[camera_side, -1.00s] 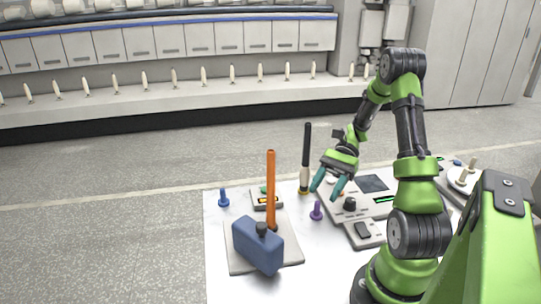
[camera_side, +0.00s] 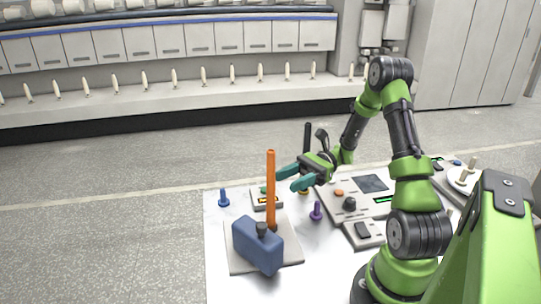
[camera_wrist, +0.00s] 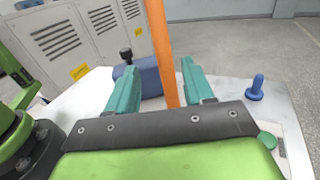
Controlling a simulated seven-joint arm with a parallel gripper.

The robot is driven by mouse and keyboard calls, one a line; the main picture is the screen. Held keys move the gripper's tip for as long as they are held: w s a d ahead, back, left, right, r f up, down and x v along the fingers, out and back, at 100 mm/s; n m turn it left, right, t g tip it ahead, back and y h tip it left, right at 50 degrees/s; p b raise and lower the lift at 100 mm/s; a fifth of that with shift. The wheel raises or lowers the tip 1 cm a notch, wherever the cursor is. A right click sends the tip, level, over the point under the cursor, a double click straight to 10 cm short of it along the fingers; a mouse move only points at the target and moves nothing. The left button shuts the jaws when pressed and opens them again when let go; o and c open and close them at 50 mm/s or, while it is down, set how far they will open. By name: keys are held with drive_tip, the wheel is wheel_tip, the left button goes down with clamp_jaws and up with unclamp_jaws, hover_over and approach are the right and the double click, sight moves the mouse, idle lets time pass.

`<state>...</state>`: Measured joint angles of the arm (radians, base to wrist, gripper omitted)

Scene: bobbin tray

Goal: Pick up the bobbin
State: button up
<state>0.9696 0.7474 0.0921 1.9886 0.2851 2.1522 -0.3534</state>
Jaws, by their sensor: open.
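The bobbin looks to be the tall, slim orange rod (camera_side: 271,205), standing upright on a grey plate (camera_side: 290,254) beside a blue block (camera_side: 258,248). My gripper (camera_side: 285,181) is open, level with the rod's upper half and just right of it in the side view. In the wrist view the rod (camera_wrist: 160,45) shows between my two teal fingers (camera_wrist: 158,75), nearer the right one. I see no contact. The rod's foot is partly hidden by the blue block in the side view and by my gripper in the wrist view.
A blue peg (camera_side: 223,197) is at the left, and a purple peg (camera_side: 316,211) is at the right. A grey control panel (camera_side: 373,203) lies further right. The white table's front middle is clear.

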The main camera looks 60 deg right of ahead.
hover_over(270, 212)
drive_tip(key=d, duration=0.1)
drive_tip(key=shift+w+f, duration=0.15)
drive_tip(key=shift+w, duration=0.15)
clamp_jaws()
